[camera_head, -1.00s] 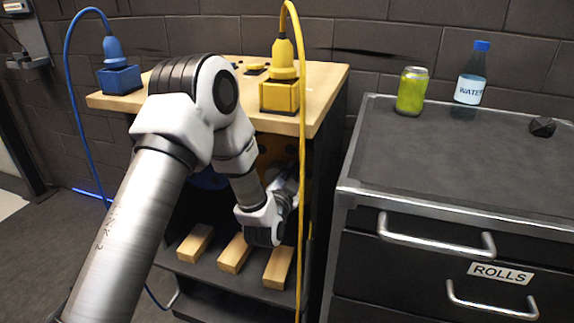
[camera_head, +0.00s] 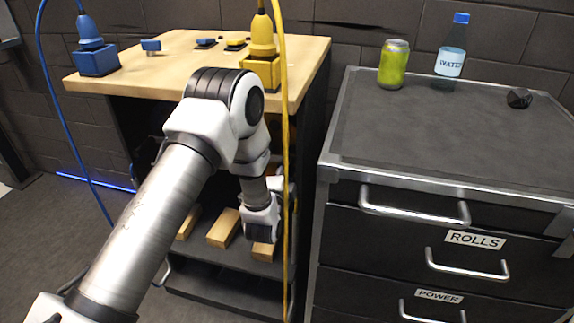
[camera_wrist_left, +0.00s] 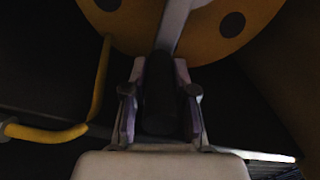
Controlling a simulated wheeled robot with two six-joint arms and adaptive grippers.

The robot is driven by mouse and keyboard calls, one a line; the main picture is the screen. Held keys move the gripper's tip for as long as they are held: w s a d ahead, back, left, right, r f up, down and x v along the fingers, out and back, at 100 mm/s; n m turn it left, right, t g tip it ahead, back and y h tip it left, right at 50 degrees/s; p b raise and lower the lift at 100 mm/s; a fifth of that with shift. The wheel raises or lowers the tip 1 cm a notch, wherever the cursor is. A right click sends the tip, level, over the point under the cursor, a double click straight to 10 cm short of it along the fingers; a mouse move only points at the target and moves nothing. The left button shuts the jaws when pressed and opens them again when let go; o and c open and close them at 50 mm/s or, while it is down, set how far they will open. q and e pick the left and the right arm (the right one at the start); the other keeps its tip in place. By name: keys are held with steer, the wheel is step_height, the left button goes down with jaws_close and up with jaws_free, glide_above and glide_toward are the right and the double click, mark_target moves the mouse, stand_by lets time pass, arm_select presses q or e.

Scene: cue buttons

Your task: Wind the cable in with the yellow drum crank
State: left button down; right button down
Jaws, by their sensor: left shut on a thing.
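In the left wrist view the yellow drum (camera_wrist_left: 212,45) is a round disc with dark holes. A grey crank arm (camera_wrist_left: 172,22) comes down across its face to a dark handle (camera_wrist_left: 158,105). My left gripper (camera_wrist_left: 157,85) is shut on this handle, with a finger on each side. In the head view my left wrist (camera_head: 262,220) reaches down in front of the bench shelf, and my arm hides the drum. The yellow cable (camera_head: 286,140) hangs from a yellow plug (camera_head: 262,38) down past my wrist. My right gripper is not in view.
The wooden bench top (camera_head: 180,65) holds a blue socket block (camera_head: 98,60) and a yellow socket block (camera_head: 265,70). Wooden blocks (camera_head: 223,228) lie on the low shelf. A dark drawer cabinet (camera_head: 440,135) stands close on the right, with a can (camera_head: 393,65) and a bottle (camera_head: 451,50).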

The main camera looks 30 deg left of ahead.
arm_select(q)
steer(key=shift+s+f, duration=0.1)
steer(key=shift+f, duration=0.35)
steer(key=c, duration=0.9)
jaws_free()
steer(key=shift+c, duration=0.2)
steer(key=shift+r, duration=0.1)
steer(key=v, duration=1.2)
